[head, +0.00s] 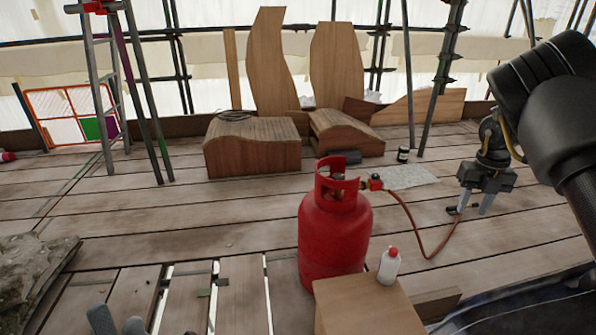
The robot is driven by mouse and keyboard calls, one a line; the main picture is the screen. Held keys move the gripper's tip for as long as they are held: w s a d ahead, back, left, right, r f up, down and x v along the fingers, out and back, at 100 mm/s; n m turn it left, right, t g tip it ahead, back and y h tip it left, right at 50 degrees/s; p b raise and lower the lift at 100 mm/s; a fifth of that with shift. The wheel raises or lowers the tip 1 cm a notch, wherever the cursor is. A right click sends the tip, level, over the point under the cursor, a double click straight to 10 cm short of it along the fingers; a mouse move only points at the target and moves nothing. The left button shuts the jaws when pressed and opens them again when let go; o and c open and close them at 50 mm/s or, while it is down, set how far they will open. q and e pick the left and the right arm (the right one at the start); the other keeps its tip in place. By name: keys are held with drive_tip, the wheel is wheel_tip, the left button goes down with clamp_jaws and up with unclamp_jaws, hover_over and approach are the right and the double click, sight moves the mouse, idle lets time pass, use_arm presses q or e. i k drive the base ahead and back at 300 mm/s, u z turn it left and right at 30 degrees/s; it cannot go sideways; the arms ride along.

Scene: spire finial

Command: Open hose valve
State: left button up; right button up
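A red gas cylinder (334,225) stands upright on the planks near the middle. A hose valve (375,183) with red and brass-coloured parts sits at the right of its collar. An orange-red hose (420,240) runs from it down to the deck and up to a small dark torch-like tool (458,209). My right gripper (474,207) points down close to that tool, well right of the valve.
A wooden box (365,308) stands in front of the cylinder, with a white red-capped bottle (389,266) at its back corner. Wooden blocks (252,147) and a paper sheet (408,177) lie behind. Scaffold poles rise at the back. A stone piece (35,275) is at left.

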sight(336, 176)
drive_tip(key=u, duration=1.5)
drive_tip(key=i, duration=0.85)
drive_tip(key=z, duration=1.7)
drive_tip(key=i, duration=0.35)
drive_tip(key=u, duration=0.5)
